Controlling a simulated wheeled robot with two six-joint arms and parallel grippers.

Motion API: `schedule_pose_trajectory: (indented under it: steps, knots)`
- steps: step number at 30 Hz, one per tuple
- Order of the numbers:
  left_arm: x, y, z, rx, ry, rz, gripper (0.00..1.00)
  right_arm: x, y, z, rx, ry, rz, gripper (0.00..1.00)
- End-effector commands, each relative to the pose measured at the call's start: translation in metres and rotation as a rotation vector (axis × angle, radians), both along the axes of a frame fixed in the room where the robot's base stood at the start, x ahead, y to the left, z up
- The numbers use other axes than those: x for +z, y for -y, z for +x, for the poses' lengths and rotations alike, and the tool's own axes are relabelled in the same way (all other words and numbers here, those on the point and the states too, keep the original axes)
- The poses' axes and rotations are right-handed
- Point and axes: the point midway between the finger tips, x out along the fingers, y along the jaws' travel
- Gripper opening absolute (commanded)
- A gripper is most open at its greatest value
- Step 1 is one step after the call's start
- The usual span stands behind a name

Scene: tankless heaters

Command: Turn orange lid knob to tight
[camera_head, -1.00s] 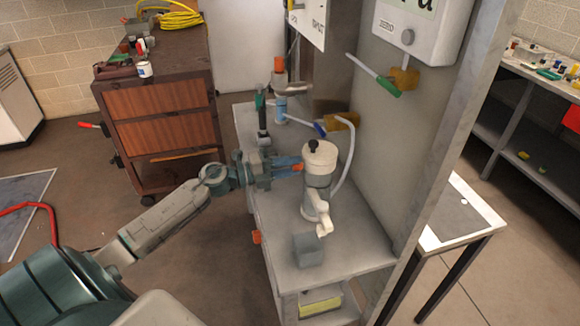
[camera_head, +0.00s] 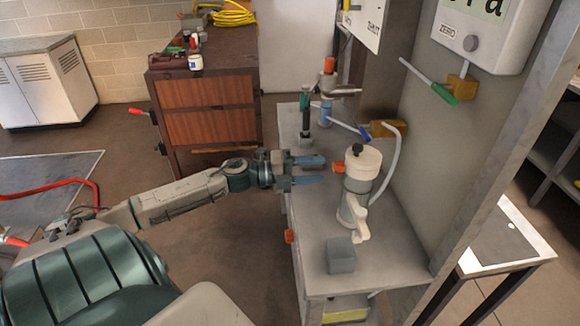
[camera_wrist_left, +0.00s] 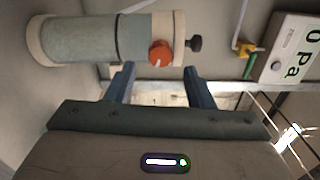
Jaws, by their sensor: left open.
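The orange lid knob (camera_head: 338,167) sticks out of the left side of the cream lid (camera_head: 365,160) on a grey-green canister (camera_head: 356,187) that stands upright on the bench. My left gripper (camera_head: 318,170) is open and empty just left of the knob, its two blue fingers pointing at it with a small gap. In the left wrist view the orange knob (camera_wrist_left: 160,53) lies ahead of the gap between the open fingers (camera_wrist_left: 160,78). Neither finger appears to touch it. A black knob (camera_head: 357,148) tops the lid. My right gripper is out of view.
The bench (camera_head: 310,215) holds a grey block (camera_head: 341,256) in front and a dark-handled stand (camera_head: 305,115) behind. A white hose (camera_head: 395,160) runs beside the canister from a brass fitting (camera_head: 383,129). A wall panel rises at right. Floor left of the bench is free.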

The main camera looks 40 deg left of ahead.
Motion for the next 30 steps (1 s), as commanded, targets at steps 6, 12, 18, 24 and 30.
schedule_pose_trajectory:
  steps: [6,12,18,24,30]
  knots:
    - [0.001,-0.012,-0.015,-0.002,-0.008,0.003,0.48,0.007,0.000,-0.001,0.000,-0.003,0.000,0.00]
    - [0.001,-0.024,-0.027,0.003,-0.007,0.002,0.48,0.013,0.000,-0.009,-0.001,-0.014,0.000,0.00]
    - [0.002,-0.035,-0.041,0.000,-0.007,0.001,0.48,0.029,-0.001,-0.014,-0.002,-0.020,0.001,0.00]
    - [0.000,-0.040,-0.046,0.003,-0.003,0.001,0.48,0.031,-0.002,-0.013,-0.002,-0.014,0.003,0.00]
    - [-0.001,-0.040,-0.046,0.003,-0.002,0.000,0.48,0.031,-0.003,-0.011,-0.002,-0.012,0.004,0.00]
